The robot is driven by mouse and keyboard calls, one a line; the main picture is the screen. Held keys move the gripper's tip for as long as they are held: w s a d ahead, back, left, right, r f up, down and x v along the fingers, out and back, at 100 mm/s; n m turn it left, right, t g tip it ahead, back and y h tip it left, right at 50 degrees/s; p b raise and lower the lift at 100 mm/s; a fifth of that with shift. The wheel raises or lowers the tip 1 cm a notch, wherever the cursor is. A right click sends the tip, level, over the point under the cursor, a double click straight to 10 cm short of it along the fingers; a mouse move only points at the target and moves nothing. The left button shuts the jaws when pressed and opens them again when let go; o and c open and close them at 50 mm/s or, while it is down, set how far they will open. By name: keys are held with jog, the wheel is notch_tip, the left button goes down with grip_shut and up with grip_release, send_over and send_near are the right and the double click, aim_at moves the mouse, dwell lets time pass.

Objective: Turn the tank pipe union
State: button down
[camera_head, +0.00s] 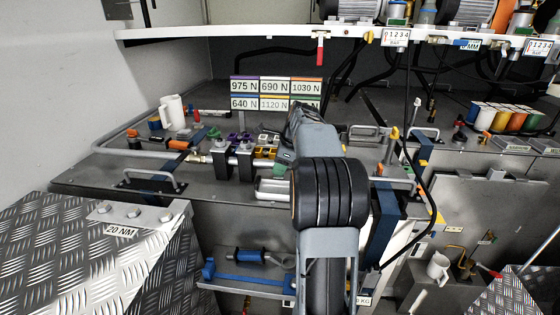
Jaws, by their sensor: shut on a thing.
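A grey pipe (221,159) runs left to right across the grey bench, through two black clamp blocks (245,166). A brass-coloured fitting (196,158) sits at its left end. My arm reaches in from the bottom centre, and my gripper (287,150) is at its far end, near the right end of the pipe. The jaws are mostly hidden by my own arm. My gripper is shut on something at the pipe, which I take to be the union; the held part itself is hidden.
A grey handle (152,180) rises from the bench front. A blue cylinder on a bracket (250,256) hangs below. A white shelf (250,32) crosses above.

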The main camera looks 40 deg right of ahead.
jog(key=shift+r+p, duration=0.15)
jog(key=shift+p, duration=0.4)
jog(key=c, duration=0.6)
grip_release()
notch_tip(320, 180, up, 6)
jog(key=p, duration=0.5)
jog(key=shift+s+a+f, duration=0.1)
jog(key=shift+f, duration=0.15)
jog(key=shift+r, duration=1.1)
jog(key=shift+o, duration=0.5)
jog(key=o, duration=0.5)
jog(key=shift+c, duration=0.2)
